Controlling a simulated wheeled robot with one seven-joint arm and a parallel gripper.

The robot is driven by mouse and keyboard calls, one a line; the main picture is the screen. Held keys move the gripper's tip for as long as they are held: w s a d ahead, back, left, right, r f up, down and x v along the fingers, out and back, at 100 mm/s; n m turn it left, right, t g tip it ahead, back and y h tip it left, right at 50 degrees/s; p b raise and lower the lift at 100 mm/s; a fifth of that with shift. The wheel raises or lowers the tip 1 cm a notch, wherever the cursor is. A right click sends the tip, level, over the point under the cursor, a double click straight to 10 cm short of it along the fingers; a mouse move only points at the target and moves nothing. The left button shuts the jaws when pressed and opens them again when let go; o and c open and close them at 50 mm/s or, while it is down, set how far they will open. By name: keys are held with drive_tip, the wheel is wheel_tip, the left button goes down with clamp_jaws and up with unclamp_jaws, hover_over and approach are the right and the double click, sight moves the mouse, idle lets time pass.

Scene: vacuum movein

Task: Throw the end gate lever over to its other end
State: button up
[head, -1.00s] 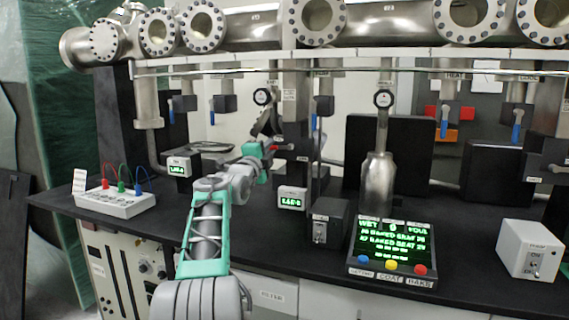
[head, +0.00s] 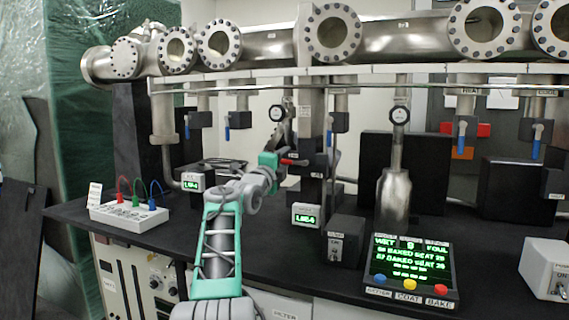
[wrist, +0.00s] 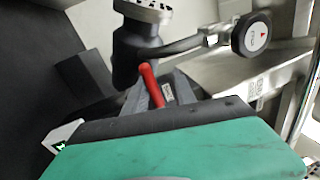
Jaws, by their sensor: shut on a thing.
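A red lever (head: 288,162) shows at the tip of my gripper (head: 281,161) in the head view, beside a dark valve body (head: 309,165) on a vertical metal column. In the wrist view the red lever (wrist: 150,84) stands slanted at the jaws of my gripper (wrist: 165,98), in front of a dark cylindrical fitting. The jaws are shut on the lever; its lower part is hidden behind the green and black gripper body. I cannot read a label on the lever.
A round gauge (wrist: 257,34) on a pipe sits close to the jaws at the right of the wrist view. A screen with three coloured buttons (head: 411,272), a small switch box (head: 345,240) and a white jack box (head: 129,215) stand on the black bench.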

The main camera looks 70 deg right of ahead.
drive_tip(key=shift+o, duration=1.3)
drive_tip(key=shift+a+r, duration=0.1)
drive_tip(key=shift+r, duration=0.2)
drive_tip(key=shift+f, duration=0.15)
drive_tip(key=shift+f, duration=0.2)
drive_tip(key=b+v, duration=0.1)
drive_tip(key=v, duration=0.6)
drive_tip(key=shift+a, duration=0.4)
